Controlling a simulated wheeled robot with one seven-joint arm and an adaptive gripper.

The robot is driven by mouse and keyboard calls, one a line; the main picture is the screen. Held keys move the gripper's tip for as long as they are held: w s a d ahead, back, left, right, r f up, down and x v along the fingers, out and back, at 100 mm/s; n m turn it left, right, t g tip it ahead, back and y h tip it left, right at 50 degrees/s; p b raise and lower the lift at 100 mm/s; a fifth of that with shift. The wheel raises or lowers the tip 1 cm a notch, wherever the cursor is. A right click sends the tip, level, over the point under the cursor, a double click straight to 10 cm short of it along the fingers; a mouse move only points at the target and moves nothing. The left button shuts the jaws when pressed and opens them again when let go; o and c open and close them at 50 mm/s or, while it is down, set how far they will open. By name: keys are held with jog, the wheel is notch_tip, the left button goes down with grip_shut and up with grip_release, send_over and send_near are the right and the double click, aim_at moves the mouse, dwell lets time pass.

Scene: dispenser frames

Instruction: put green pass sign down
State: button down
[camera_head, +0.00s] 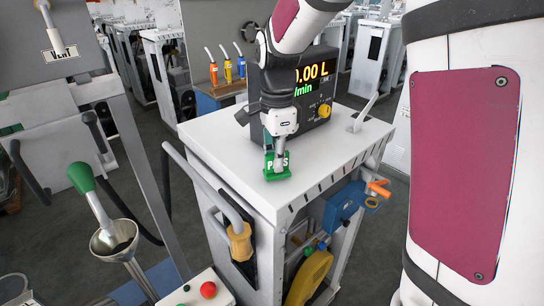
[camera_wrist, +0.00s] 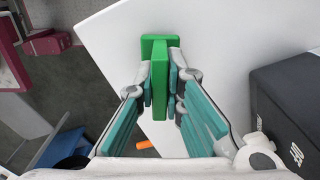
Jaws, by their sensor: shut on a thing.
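The green pass sign (camera_head: 283,173) is upright at the white cabinet top (camera_head: 225,135), near its front edge. Its white lettering is partly covered by my fingers in the head view. My gripper (camera_head: 275,152) points down and is shut on the sign's upper part. In the wrist view the sign (camera_wrist: 160,75) is seen from above as a narrow green plate with a wider green foot, between the teal-padded fingers of my gripper (camera_wrist: 161,88). The foot appears to be at or very close to the white surface; exact contact cannot be told.
A black display box (camera_head: 312,85) stands behind my gripper on the cabinet top. A small lever (camera_head: 365,110) rises at the right of the top. The white surface around the sign is clear. A funnel with a green handle (camera_head: 82,178) is at the left.

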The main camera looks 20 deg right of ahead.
jog(key=shift+f, duration=0.35)
jog(key=shift+f, duration=0.1)
jog(key=c, duration=1.7)
grip_release()
